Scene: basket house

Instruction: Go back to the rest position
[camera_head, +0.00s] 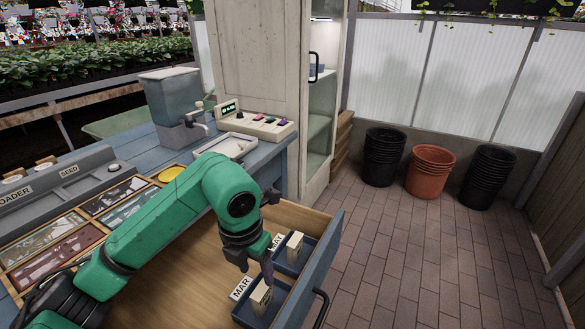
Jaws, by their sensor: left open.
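My left arm (160,235), green and black, reaches in from the left over an open wooden drawer (190,270). My left gripper (257,264) points down into the drawer, open, with nothing visible between its fingers. It is close to two small blue trays. The nearer tray (278,312) has a label MAR (240,288) and a pale upright block (261,296) in it. The farther tray (312,243) has a label MAY (277,241) and a similar pale block (294,246). Whether the fingers touch a tray is hard to tell. My right gripper is not in view.
The drawer's blue front (322,262) with a black handle (318,309) juts toward the floor. A blue bench holds a dispenser (172,105), a button panel (254,122) and a white tray (224,146). Black and orange pots (430,170) stand at the back. The brick floor (410,255) is clear.

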